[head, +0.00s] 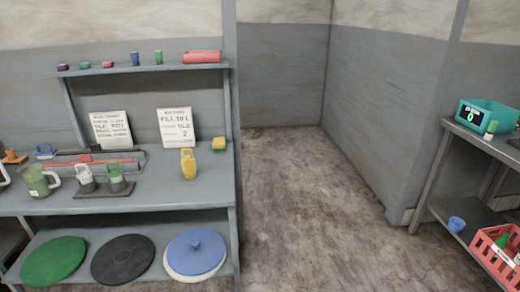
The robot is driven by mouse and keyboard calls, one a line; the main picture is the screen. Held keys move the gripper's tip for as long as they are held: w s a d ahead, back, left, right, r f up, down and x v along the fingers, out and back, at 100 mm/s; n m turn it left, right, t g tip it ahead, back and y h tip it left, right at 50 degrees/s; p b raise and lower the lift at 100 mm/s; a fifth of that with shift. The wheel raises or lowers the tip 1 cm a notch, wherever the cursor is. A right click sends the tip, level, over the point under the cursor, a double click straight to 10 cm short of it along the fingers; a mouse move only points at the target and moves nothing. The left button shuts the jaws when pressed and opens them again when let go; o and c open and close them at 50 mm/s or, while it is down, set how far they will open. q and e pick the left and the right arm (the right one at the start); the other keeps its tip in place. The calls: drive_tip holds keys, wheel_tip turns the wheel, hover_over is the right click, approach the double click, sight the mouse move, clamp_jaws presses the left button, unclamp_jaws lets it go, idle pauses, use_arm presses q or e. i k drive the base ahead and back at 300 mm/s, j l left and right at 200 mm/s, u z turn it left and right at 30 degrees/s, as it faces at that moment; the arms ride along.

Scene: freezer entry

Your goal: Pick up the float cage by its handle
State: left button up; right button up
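I cannot tell for certain which thing is the float cage. On the grey bench (215,190) at the left, a small grey-white cup-like piece (87,180) and a similar piece with green in it (116,180) stand side by side on a dark flat base (103,193). Both seem to have a raised loop or upper part, too small to make out. A greenish jug with a side handle (38,183) stands to their left. A yellow bottle-like piece (188,164) stands upright to their right. Neither of my grippers is in view.
Red bar (100,162), two signs (110,130) (176,127) and yellow block (219,144) are on the bench. Discs (122,260) lie on its lower shelf. Floor (300,200) between is clear.

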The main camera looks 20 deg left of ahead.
sight(187, 161)
drive_tip(key=i+l+z, duration=0.1)
drive_tip(key=i, duration=1.2)
